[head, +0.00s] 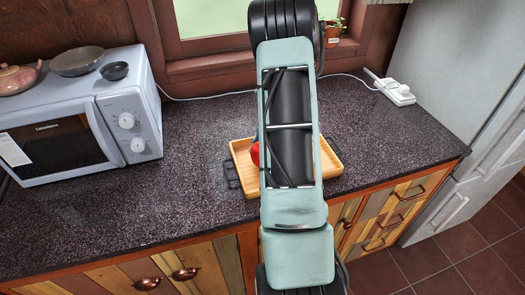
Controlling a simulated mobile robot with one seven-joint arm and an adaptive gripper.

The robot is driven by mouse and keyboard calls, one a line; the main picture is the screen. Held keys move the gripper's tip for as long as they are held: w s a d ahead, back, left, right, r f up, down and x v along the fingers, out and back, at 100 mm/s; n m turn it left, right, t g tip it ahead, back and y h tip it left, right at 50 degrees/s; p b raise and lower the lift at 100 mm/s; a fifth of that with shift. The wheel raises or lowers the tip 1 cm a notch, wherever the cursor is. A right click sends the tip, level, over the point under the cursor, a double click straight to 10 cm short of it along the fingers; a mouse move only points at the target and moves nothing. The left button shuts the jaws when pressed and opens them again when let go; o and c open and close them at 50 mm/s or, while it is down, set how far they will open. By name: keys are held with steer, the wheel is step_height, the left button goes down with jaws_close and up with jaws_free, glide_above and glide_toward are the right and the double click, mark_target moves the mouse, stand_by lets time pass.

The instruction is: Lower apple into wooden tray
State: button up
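The wooden tray (243,168) lies on the dark speckled counter, to the right of the microwave. It has black handles at its sides. My arm covers the middle of the tray, and both tray ends show beside the arm. A small part of a red thing (255,154), which looks like the apple, shows at the left edge of my arm, over the tray. I cannot tell whether it touches the tray. My gripper is hidden behind my arm.
A microwave (75,120) stands at the left with a teapot (18,78), a pan (76,61) and a small bowl (114,70) on top. A white power strip (395,91) lies at the back right. The counter (190,205) between microwave and tray is clear.

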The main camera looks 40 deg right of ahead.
steer(key=shift+f+b, duration=0.5)
steer(key=shift+f, duration=0.5)
stand_by(0.3)
steer(key=o, duration=1.4)
steer(key=shift+c, duration=0.2)
steer(key=v, duration=1.2)
